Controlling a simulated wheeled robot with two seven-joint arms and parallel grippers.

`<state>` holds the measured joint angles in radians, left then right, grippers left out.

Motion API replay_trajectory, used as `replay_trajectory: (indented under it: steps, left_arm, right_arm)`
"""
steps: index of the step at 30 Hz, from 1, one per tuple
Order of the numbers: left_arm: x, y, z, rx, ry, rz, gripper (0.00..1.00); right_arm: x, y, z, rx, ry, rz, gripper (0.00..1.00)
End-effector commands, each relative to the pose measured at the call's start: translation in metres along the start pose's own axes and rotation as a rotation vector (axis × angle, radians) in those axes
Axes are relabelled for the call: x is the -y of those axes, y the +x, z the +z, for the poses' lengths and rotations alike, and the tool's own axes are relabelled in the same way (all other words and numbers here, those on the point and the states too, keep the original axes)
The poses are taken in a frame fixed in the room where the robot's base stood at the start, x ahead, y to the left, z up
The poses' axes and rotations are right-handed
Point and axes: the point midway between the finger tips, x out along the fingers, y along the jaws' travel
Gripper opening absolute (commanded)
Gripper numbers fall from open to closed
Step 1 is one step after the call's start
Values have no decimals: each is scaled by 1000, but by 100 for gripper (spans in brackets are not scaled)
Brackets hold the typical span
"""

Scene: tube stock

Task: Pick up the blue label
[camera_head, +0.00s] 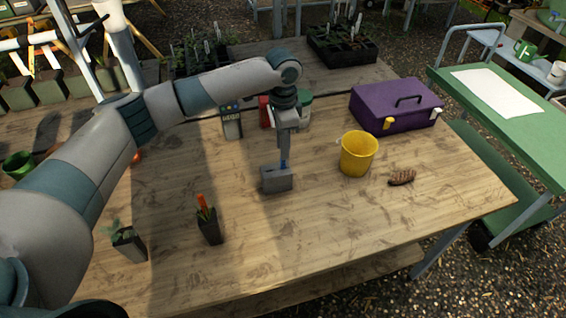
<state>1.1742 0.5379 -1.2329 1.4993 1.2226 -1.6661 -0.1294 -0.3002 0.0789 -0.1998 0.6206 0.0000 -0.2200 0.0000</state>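The blue label (284,163) shows as a small narrow blue strip. It stands upright at the top of a small grey block-like holder (276,180) on the wooden table. My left gripper (284,153) points straight down at the blue label, directly above the holder. Its fingers hide the label's upper part. From this view I cannot tell whether the fingers are closed on the label or only around it. My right gripper is not in view.
A black pot (210,229) with an orange label stands front left, near a seedling pot (131,246). A yellow bucket (357,154), brown brush-like object (402,177) and purple toolbox (388,112) stand to the right. The front right tabletop is clear.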

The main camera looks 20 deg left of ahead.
Motion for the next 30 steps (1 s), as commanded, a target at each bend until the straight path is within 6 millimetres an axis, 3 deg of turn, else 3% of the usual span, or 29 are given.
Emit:
replay_trajectory:
  steps: [2,9,23,27,30]
  left_arm:
    - [-2,7,1,3,-1,3,24]
    - [-1,30,0,1,-1,0,24]
    - [-1,32,0,0,0,0,24]
    - [-1,32,0,0,0,0,0]
    - [-1,32,0,0,0,0,0]
  right_arm:
    - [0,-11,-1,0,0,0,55]
    - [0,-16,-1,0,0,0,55]
    - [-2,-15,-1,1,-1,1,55]
    - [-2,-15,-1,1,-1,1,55]
    - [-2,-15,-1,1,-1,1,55]
